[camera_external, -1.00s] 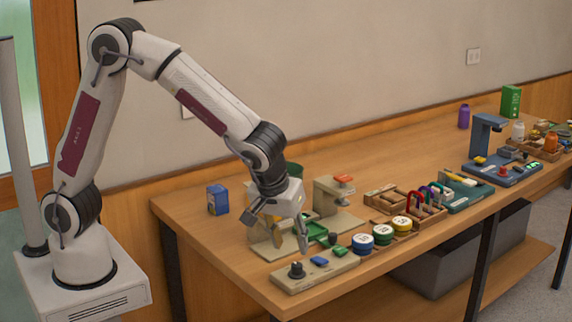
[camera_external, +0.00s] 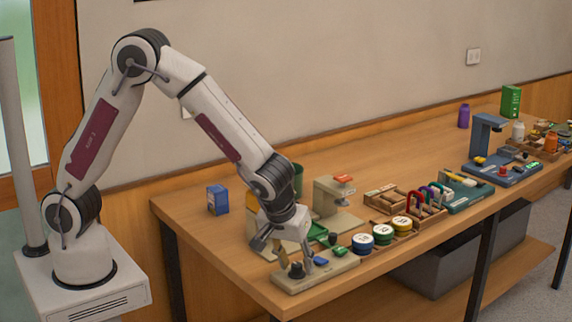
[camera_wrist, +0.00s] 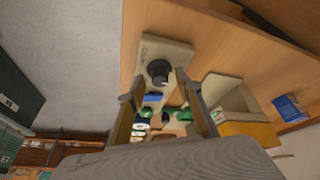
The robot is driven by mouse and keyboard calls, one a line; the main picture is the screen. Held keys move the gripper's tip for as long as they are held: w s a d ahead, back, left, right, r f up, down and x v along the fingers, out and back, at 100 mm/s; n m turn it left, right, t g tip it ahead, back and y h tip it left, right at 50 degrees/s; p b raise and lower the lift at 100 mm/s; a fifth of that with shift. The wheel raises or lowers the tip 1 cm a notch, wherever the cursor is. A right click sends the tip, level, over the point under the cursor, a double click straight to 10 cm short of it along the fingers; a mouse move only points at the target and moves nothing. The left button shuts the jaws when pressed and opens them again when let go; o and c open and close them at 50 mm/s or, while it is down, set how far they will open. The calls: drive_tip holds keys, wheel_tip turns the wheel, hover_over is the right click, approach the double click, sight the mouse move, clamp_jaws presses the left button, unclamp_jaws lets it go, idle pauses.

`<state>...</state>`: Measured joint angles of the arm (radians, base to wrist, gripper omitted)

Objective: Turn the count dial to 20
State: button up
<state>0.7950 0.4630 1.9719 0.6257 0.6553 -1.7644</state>
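The count dial is a black knob (camera_external: 296,271) on the near left end of a beige panel (camera_external: 335,270) at the bench's front corner. It also shows in the wrist view (camera_wrist: 158,72), near the panel's end. A blue button (camera_external: 320,261) and a green button (camera_external: 340,252) sit beside it. My gripper (camera_external: 296,263) points down at the dial, with its fingers apart on either side of the knob in the picture. In the wrist view my gripper (camera_wrist: 157,87) is open and empty. I cannot tell whether the fingers touch the knob. The dial's markings are too small to read.
Blue, green and yellow round tubs (camera_external: 382,235) stand right of the panel. A beige stand (camera_external: 332,196) is behind it, and a blue box (camera_external: 218,200) stands at the back left. The bench's front edge is close to the panel.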

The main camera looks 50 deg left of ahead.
clamp_jaws()
drive_tip(key=shift+m, duration=0.4)
drive_tip(key=shift+a+m+t+h, duration=0.15)
drive_tip(key=shift+m+h, duration=0.5)
drive_tip(key=shift+m, duration=0.75)
drive_tip(key=shift+a+m+t+h, duration=0.15)
drive_tip(key=shift+m+h, duration=0.5)
drive_tip(key=shift+m, duration=0.75)
drive_tip(key=shift+w+r+m+g+h, duration=0.1)
drive_tip(key=shift+m+g+h, duration=0.3)
drive_tip(key=shift+m, duration=1)
drive_tip(key=shift+m+g+h, duration=0.1)
drive_tip(key=shift+m+h, duration=0.5)
drive_tip(key=shift+m, duration=0.8)
unclamp_jaws()
